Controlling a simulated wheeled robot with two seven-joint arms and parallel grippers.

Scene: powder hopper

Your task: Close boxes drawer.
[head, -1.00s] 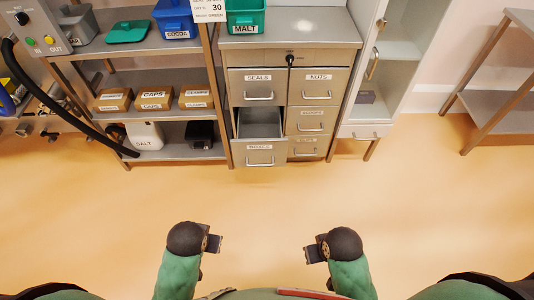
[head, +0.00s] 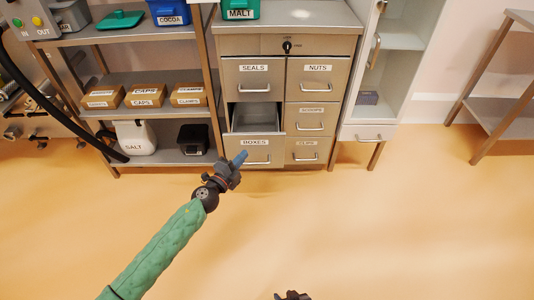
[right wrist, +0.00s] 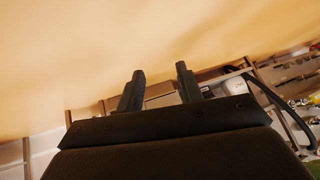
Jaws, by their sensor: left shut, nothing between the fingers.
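The boxes drawer (head: 236,148) is the lower left drawer of the grey metal cabinet in the head view. It is pulled out, and its empty-looking inside shows above the front, which carries a BOXES label and a bar handle (head: 258,161). My left gripper (head: 241,157) is shut and empty. Its tips overlap the left part of the drawer front in the picture, left of the handle; I cannot tell whether they touch it. My right gripper is mostly below the head view's lower edge; in the right wrist view it (right wrist: 160,78) is open and empty, with fingers apart.
The other cabinet drawers, such as seals (head: 253,78) and nuts (head: 317,78), look shut. A shelf unit (head: 80,82) with boxes and a salt container (head: 134,138) stands left of the cabinet. A white cupboard (head: 403,75) stands right. The floor (head: 350,230) in front is clear.

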